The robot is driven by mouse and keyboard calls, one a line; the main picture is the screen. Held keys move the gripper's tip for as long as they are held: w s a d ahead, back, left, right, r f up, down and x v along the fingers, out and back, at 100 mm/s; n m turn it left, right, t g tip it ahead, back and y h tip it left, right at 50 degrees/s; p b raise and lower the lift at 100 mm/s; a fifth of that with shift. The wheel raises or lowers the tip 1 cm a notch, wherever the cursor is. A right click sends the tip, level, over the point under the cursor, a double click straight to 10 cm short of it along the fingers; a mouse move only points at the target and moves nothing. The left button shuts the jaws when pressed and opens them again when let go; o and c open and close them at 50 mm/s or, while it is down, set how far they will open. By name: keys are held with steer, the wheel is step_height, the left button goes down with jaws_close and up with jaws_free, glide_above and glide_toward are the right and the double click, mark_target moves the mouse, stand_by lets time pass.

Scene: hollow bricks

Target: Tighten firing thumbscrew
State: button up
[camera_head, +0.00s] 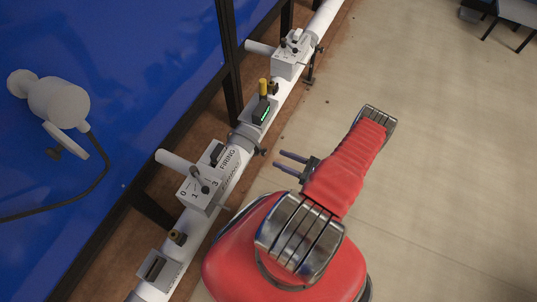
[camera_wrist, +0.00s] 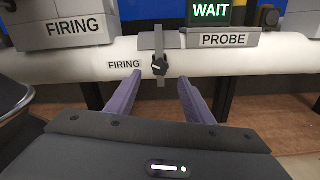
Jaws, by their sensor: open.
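The firing thumbscrew is a small black knob (camera_wrist: 160,67) on a grey clamp band around the white pipe (camera_wrist: 265,52). It sits just right of the FIRING label on the pipe. In the head view the black knob (camera_head: 262,151) sticks out from the pipe's right side. My gripper (camera_head: 279,160) is open and points at the pipe, its tips a little short of the knob. In the wrist view my gripper's two purple fingers (camera_wrist: 160,77) stand left and right of the knob, with nothing between them.
A grey FIRING box (camera_wrist: 75,30) and a PROBE box (camera_wrist: 222,40) with a green WAIT display (camera_wrist: 210,11) sit on the pipe. Another box (camera_head: 290,58) is farther along. A blue panel (camera_head: 110,60) stands behind. The floor at right is mostly clear.

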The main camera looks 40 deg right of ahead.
mark_target(265, 153)
steer(key=x, duration=0.7)
steer(key=shift+s, duration=0.1)
steer(key=shift+c, duration=0.3)
steer(key=c, duration=0.9)
steer(key=shift+a, duration=0.15)
steer(key=shift+c, duration=0.5)
